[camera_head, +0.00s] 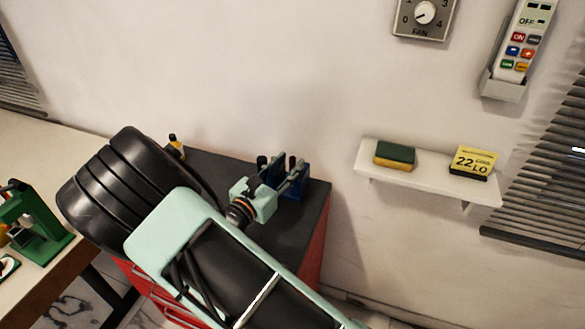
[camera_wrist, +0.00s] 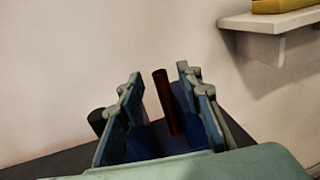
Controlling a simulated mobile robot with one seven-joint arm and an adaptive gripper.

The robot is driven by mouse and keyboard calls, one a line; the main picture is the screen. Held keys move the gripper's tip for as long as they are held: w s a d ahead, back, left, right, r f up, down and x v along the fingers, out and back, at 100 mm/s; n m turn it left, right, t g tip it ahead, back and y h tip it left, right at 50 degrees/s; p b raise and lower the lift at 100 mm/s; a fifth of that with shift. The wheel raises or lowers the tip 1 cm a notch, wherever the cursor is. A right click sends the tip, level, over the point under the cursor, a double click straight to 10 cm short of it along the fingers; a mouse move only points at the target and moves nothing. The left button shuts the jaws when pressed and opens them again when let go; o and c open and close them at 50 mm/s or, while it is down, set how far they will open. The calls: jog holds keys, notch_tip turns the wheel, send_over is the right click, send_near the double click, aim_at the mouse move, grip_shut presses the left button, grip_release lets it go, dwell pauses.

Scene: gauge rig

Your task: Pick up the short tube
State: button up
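My gripper (camera_head: 284,174) is over the dark cabinet top, at a blue rack (camera_head: 298,187). In the wrist view my gripper (camera_wrist: 160,82) is open, with one finger on each side of a dark red-brown tube (camera_wrist: 163,98). This tube stands upright, slightly tilted in the picture, with gaps to both fingers. Blue surfaces of the rack show around its lower part. A black round-topped piece (camera_wrist: 97,121) shows left of the left finger. I cannot tell which piece is the short tube. My fingers partly hide the rack in both views.
The wall stands close behind the red cabinet (camera_head: 313,240). A small yellow-and-black bottle (camera_head: 175,147) is at the cabinet's back left. A white shelf (camera_head: 425,184) to the right holds a sponge (camera_head: 395,155) and a yellow 22 LO block (camera_head: 474,162). A green device (camera_head: 38,222) stands on the left table.

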jog(key=shift+x, duration=1.2)
jog(key=shift+c, duration=0.6)
grip_shut()
jog(key=shift+r, duration=0.1)
